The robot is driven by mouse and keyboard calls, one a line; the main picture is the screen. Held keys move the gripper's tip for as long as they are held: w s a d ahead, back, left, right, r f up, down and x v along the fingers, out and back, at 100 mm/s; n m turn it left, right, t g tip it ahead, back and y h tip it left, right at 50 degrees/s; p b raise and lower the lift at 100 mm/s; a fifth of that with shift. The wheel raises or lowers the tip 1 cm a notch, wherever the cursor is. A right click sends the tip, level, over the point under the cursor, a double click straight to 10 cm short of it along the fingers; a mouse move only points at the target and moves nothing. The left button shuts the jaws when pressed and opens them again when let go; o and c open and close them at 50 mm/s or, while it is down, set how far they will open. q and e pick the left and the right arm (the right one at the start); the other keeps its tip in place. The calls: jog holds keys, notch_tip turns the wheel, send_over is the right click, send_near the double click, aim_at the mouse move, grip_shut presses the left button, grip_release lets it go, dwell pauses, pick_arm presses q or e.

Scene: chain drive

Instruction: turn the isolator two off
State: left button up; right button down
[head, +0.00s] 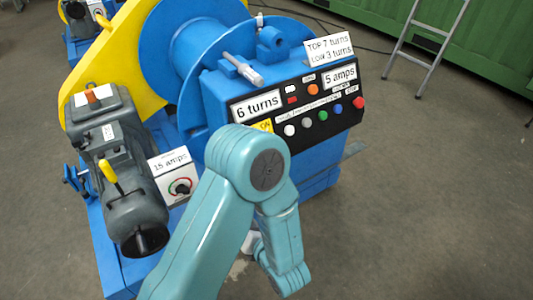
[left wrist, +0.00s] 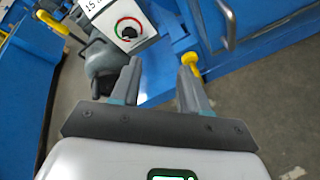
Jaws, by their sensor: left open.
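No label in view reads isolator two, so I cannot tell for sure which part it is. A white box marked 15 amps (head: 172,178) has a round dial with a dark knob and a red-green ring; the box also shows in the left wrist view (left wrist: 108,14). In the left wrist view a yellow knob (left wrist: 190,60) on a blue frame is close to the right fingertip; I cannot tell whether they touch. My left gripper (left wrist: 161,68) is open with nothing between its fingers. In the head view my arm hides it. My right gripper is not in view.
A black control panel (head: 301,110) with coloured buttons sits on the blue housing. A blue winch drum (head: 190,45), a yellow guard (head: 118,50) and a grey motor (head: 100,140) with a yellow lever (head: 108,171) stand to the left. A ladder (head: 437,50) leans behind. The floor at right is clear.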

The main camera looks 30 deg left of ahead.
pick_arm(q)
jog(key=w+d+r+m+t, duration=0.4)
jog(key=w+r+t, duration=0.4)
jog(key=r, duration=0.1)
jog(key=x, duration=1.5)
jog(key=shift+a+b, duration=0.3)
jog(key=shift+b, duration=0.1)
jog(key=shift+s+y, duration=0.2)
jog(key=shift+y, duration=0.1)
grip_shut()
